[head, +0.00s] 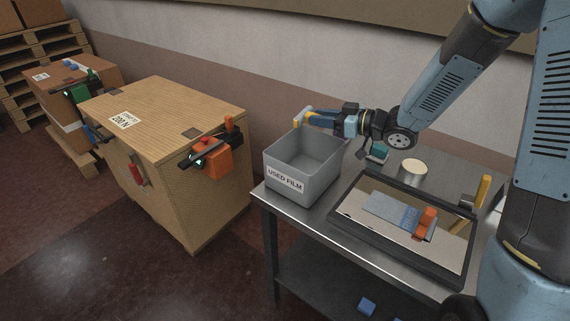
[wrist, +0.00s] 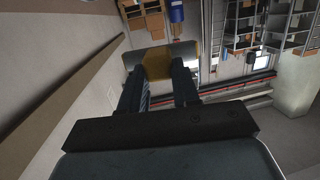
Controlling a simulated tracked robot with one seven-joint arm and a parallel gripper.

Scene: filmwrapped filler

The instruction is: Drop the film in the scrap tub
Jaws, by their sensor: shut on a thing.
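The scrap tub (head: 285,163) is a grey open box labelled "USED FILM" on the left end of a metal table. My gripper (head: 308,118) is at the tub's back edge in the head view, level and pointing left, with its tips above the rim. It is shut on a pale piece with a mustard-yellow part, which I take to be the film (head: 302,112). In the wrist view the film (wrist: 134,58) shows as a pale strip across the fingertips (wrist: 160,72), with the mustard part in the middle. The visible inside of the tub looks empty.
A black-framed shiny panel (head: 345,236) on the metal table bears a blue-grey sheet and an orange block (head: 425,220). A cream round item (head: 413,168) and a teal item (head: 378,152) stand behind. A wooden crate (head: 165,120) with an orange clamped tool (head: 213,158) stands left.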

